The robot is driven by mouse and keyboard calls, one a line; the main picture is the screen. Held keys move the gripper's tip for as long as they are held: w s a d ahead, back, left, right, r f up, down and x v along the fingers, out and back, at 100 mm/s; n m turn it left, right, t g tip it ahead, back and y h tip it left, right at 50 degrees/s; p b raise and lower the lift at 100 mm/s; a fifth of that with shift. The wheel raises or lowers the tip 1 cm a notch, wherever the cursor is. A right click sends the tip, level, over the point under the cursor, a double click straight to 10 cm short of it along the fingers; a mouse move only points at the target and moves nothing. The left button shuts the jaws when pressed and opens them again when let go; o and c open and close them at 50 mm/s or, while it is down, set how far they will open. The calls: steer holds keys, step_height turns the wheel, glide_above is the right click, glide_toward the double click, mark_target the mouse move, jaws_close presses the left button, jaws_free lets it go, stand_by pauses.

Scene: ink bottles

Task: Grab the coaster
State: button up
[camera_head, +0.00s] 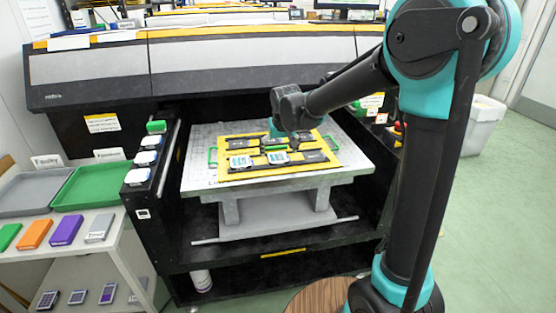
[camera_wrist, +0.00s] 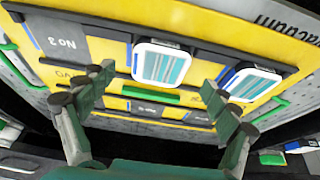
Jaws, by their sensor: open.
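Two white square coasters with rounded corners and teal stripes lie on the yellow jig. The first coaster (camera_wrist: 160,65) is in the upper middle of the wrist view, and the second coaster (camera_wrist: 250,84) is to its right. In the head view they appear as a left coaster (camera_head: 240,161) and a right coaster (camera_head: 277,157). My gripper (camera_wrist: 157,80) is open, its fingers spread apart with nothing held between them. In the wrist view the first coaster shows between the fingertips, and the second is beyond the right finger. In the head view my gripper's fingers cannot be made out.
The yellow jig (camera_head: 232,175) with black slots lies on a white bed (camera_head: 196,180) in front of a large printer (camera_head: 250,60). At left are a grey tray (camera_head: 38,192), a green tray (camera_head: 92,187) and several coloured boxes. White pieces (camera_head: 149,142) sit on the printer's left rail.

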mark_target(278, 159)
steer(key=shift+x, duration=1.3)
steer(key=shift+c, duration=0.3)
steer(key=c, duration=1.3)
steer(key=shift+r, duration=0.1)
